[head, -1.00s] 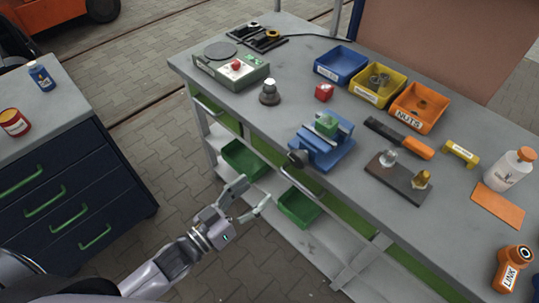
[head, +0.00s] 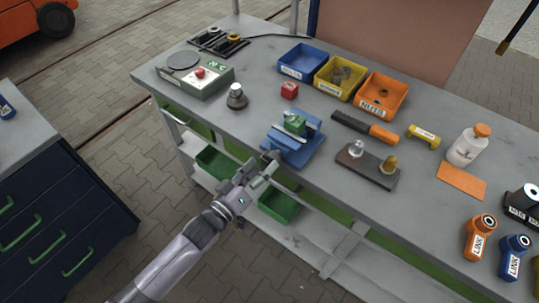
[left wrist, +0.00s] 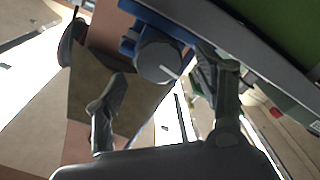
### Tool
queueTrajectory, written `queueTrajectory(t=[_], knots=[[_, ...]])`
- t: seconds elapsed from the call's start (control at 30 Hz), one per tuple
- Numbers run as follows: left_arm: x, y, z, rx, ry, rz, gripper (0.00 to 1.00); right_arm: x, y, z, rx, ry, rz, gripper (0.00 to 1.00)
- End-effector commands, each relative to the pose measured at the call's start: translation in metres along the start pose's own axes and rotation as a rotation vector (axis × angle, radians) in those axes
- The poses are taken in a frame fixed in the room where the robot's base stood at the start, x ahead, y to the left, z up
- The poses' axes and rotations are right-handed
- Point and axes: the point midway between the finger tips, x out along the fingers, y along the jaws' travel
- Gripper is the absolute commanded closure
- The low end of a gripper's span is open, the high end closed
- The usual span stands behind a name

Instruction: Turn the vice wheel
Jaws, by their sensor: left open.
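The blue vice (head: 296,151) stands at the front edge of the grey workbench, with a green block (head: 295,124) between its jaws. Its round grey wheel (left wrist: 158,60) faces off the bench front; in the head view it is largely hidden by my gripper. My left gripper (head: 258,169) is open at the bench's front edge, just in front of the wheel. In the left wrist view its two fingers (left wrist: 160,85) are spread, with the wheel showing between them. I cannot tell whether they touch it. My right gripper is not in view.
Green trays (head: 279,205) sit on the shelf below. A dark drawer cabinet (head: 75,205) stands left.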

Motion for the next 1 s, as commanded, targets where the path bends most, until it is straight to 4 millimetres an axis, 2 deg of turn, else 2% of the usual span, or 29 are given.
queueTrajectory(t=[0.1, 0.23, 0.63, 1.0], knots=[[0.021, 0.001, -0.001, 0.000, 0.001, 0.001, 0.36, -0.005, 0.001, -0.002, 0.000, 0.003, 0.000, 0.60], [0.034, 0.001, -0.001, 0.001, 0.000, 0.001, 0.36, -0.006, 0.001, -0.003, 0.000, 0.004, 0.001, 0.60], [0.040, 0.000, 0.000, 0.001, 0.000, 0.000, 0.36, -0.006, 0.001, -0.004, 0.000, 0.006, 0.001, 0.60], [0.040, 0.000, 0.000, 0.001, 0.000, 0.000, 0.61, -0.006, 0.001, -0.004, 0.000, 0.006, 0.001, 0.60]])
